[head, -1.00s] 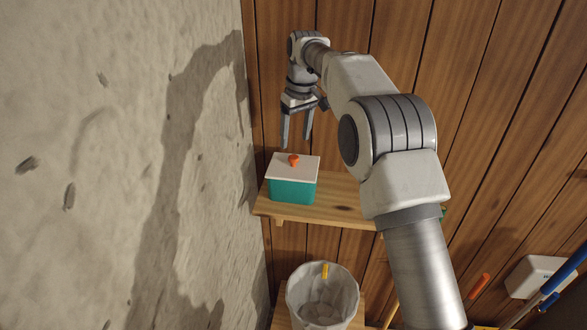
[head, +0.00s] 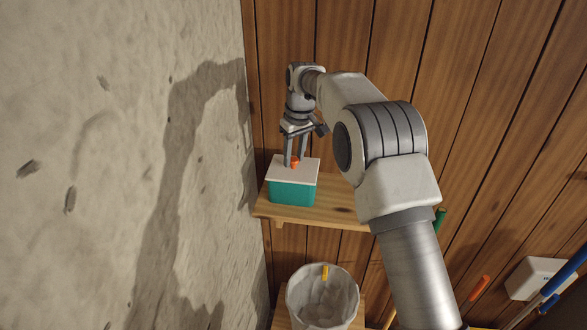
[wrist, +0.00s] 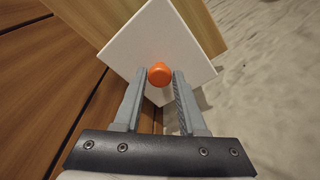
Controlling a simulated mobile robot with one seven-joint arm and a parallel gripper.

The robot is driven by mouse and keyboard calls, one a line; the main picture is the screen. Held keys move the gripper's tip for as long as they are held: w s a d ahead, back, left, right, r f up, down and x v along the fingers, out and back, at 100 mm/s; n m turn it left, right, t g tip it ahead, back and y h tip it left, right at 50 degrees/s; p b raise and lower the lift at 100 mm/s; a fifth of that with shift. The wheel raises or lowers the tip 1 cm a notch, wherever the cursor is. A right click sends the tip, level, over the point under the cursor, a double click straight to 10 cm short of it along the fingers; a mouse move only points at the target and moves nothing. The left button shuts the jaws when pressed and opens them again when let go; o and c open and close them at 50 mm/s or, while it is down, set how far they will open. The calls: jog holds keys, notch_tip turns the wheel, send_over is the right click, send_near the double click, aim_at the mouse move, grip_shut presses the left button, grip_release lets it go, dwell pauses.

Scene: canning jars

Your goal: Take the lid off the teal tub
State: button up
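The teal tub (head: 292,194) stands on a wooden shelf, its white lid (head: 309,170) on top. An orange knob (head: 295,160) sticks up from the middle of the lid. In the wrist view, the white lid (wrist: 150,40) fills the upper middle and the orange knob (wrist: 160,74) shows between the fingertips. My gripper (head: 294,164) points down over the lid with its fingers apart, one on each side of the knob. In the wrist view my gripper (wrist: 161,76) is open, with a small gap on either side of the knob.
The wooden shelf (head: 335,213) has bare room right of the tub. A rough plaster wall (head: 100,150) rises on the left and a plank wall (head: 470,100) behind. A bin with a pale liner (head: 322,299) stands below. A green object (head: 440,216) shows behind my arm.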

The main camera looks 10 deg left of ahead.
grip_shut()
jog(key=shift+r, duration=0.1)
